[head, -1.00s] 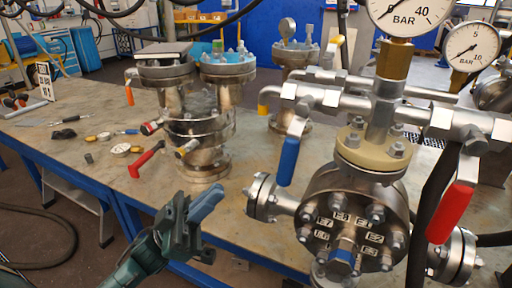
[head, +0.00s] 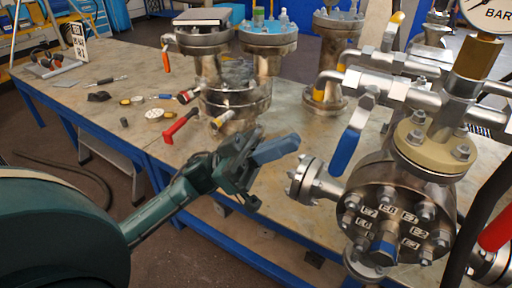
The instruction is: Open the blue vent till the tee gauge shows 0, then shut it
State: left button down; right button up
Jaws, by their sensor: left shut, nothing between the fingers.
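The blue vent handle (head: 347,150) hangs down at a slant from its valve on the steel pipe of the near vessel (head: 385,215). My left gripper (head: 291,146) is shut and empty, its fingers pointing right, to the left of the blue handle and apart from it in the picture. The tee gauge (head: 488,12) above the beige flange (head: 432,150) is cut off by the top right edge; its needle reading cannot be told. My right gripper is not in view.
A red handle (head: 496,230) and a black hose (head: 470,255) stand at the right edge. More flanged vessels (head: 235,100) stand behind on the table (head: 290,95). A red-handled tool (head: 181,125), small gauges and other small items lie on the left part.

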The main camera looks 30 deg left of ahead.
aim_at(350, 139)
pick_arm(q)
jog(key=d, duration=0.4)
jog(key=shift+w+d+f, duration=0.1)
jog(key=shift+w+d, duration=0.05)
jog(key=shift+w, duration=0.2)
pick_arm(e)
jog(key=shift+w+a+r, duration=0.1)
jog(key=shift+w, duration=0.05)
